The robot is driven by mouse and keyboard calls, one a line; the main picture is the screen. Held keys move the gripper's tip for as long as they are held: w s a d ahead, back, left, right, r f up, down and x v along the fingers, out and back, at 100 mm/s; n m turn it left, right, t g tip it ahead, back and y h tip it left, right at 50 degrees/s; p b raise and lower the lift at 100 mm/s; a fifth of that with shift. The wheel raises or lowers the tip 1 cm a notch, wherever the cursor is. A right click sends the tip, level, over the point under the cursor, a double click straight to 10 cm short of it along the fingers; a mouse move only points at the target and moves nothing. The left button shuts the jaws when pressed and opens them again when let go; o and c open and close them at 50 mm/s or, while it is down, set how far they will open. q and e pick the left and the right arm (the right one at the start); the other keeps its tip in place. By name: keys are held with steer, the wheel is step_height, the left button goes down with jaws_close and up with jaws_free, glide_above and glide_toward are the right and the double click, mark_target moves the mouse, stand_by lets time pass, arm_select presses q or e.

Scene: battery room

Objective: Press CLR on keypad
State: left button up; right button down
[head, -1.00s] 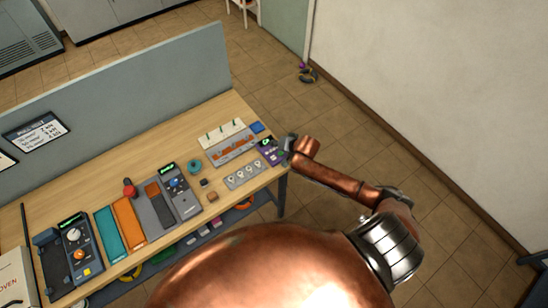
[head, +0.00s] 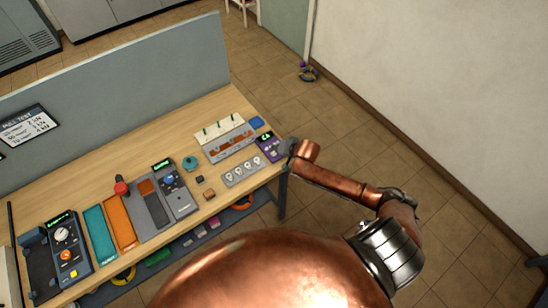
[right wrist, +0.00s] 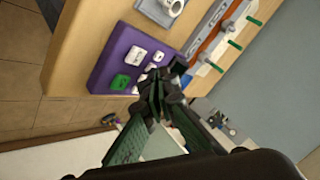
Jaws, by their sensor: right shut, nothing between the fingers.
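The keypad is a purple unit (head: 270,147) with a lit green display, at the right end of the workbench. My right gripper (head: 291,145) is just right of the keypad in the head view. In the right wrist view its dark fingers (right wrist: 168,82) are shut and empty, over or beside the keypad's edge. I cannot tell whether they touch it. My left gripper is not in view.
A grey partition (head: 120,100) stands behind. Open floor lies to the right.

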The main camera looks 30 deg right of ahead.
steer(key=shift+f, duration=0.75)
steer(key=shift+f, duration=0.1)
stand_by(0.8)
steer(key=shift+f, duration=0.3)
steer(key=shift+f, duration=0.45)
stand_by(0.6)
stand_by(0.3)
steer(key=shift+r+p, duration=0.85)
steer(key=shift+p, duration=0.1)
